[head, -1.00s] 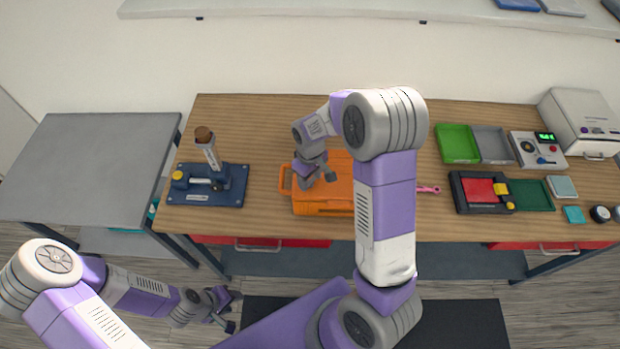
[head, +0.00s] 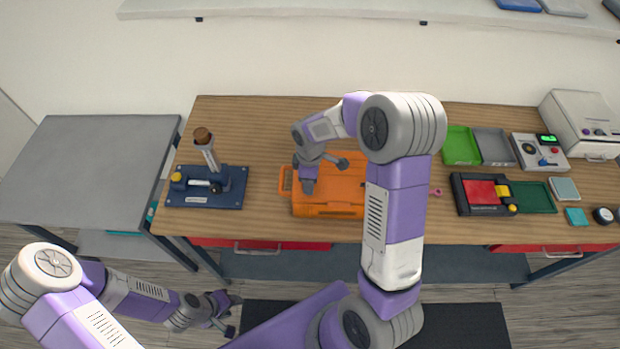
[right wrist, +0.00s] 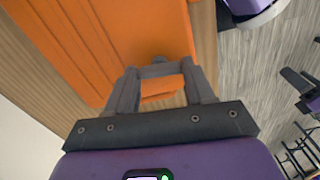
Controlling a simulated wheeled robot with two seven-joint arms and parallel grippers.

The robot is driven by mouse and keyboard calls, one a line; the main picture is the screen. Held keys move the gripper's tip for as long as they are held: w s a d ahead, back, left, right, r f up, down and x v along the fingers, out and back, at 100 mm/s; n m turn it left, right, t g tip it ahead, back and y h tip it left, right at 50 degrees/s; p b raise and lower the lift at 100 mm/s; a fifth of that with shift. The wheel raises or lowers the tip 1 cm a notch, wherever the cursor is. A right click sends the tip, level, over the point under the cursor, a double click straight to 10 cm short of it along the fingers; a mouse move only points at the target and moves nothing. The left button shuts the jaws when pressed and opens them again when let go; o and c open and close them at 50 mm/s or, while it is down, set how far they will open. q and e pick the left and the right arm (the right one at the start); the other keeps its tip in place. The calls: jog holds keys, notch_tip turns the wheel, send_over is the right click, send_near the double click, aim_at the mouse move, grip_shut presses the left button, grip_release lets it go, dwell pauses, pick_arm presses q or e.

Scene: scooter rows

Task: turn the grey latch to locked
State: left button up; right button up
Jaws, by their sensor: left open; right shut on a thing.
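The orange case (head: 345,192) lies on the wooden bench with its carry handle at the left. My right gripper (head: 309,188) is down at the left part of the case. In the right wrist view its fingers (right wrist: 160,88) are shut on a small grey piece, which I take to be the grey latch (right wrist: 158,64), at the edge of the orange case (right wrist: 130,40). The fingers hide most of the latch, so its setting cannot be told. My left gripper (head: 222,310) is open and empty, low in front of the bench.
A blue base with a lever (head: 208,190) stands left of the case. Green and grey trays (head: 461,146), a red-and-black fixture (head: 480,193) and a control box (head: 540,150) stand at the right. A grey side table (head: 90,165) is bare.

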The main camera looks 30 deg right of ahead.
dwell(0.4)
jog(key=o, duration=1.1)
jog(key=shift+d, duration=0.1)
jog(key=shift+c, duration=0.2)
jog(key=shift+r, duration=0.1)
notch_tip(320, 180, up, 7)
jog(key=shift+r, duration=0.2)
